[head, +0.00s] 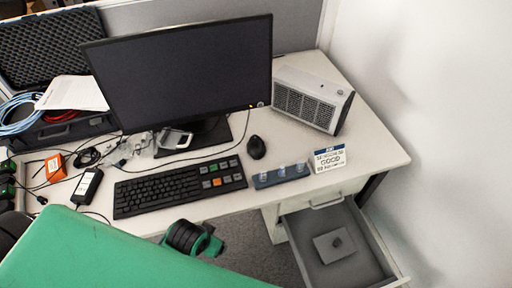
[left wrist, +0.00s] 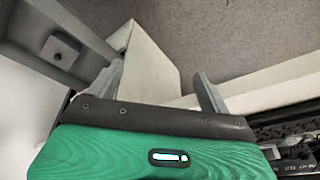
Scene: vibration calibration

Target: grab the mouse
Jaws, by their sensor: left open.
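The black mouse (head: 256,147) lies on the white desk (head: 375,150), right of the keyboard and in front of the monitor. I cannot make it out in the left wrist view. My left gripper (left wrist: 159,68) shows in the left wrist view with its two grey fingers spread apart and nothing between them. Its fingers appear near the desk's front edge and the drawer cabinet. I cannot clearly make out these fingers in the head view. My right gripper is in neither view.
A black keyboard (head: 180,187), a monitor (head: 183,75), a blue tray with small clear cups (head: 282,175), a sign (head: 330,158) and a grey vented box (head: 312,97) stand on the desk. An open drawer (head: 378,275) juts out at the front right.

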